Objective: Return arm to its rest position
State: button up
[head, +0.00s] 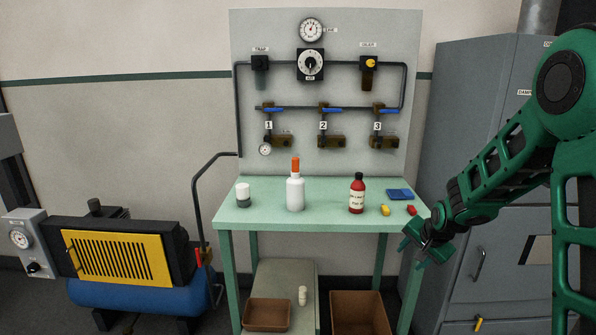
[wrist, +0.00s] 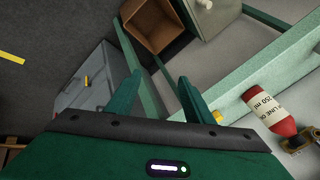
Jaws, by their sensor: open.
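My green arm comes in from the right in the head view, bent at the elbow. My gripper (head: 420,256) hangs at the right front corner of the green table (head: 270,217), pointing down and to the left. In the wrist view my gripper (wrist: 158,98) has its two green fingers spread apart with nothing between them. The table's edge and legs show beyond the fingers in that view.
On the table stand a white bottle with an orange cap (head: 295,190), a red bottle (head: 357,194), a white jar (head: 243,195) and a blue cloth-like item (head: 399,194). A grey cabinet (head: 470,130) stands close behind my arm. A compressor (head: 125,262) is at left.

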jog(key=s+d+r+n+g, duration=0.1)
jog(key=s+d+r, duration=0.2)
jog(key=s, duration=0.3)
jog(key=s+d+r+g+h, duration=0.1)
jog(key=s+d+r, duration=0.1)
jog(key=s, duration=0.5)
jog(key=s+d+r+n+g, duration=0.1)
jog(key=s+d+r, duration=0.2)
jog(key=s, duration=0.3)
jog(key=s+a+r+n+g+y, duration=0.1)
jog(key=s+r+n+g, duration=0.1)
jog(key=s, duration=2.1)
jog(key=shift+s+r+g, duration=0.35)
jog(key=shift+g, duration=0.35)
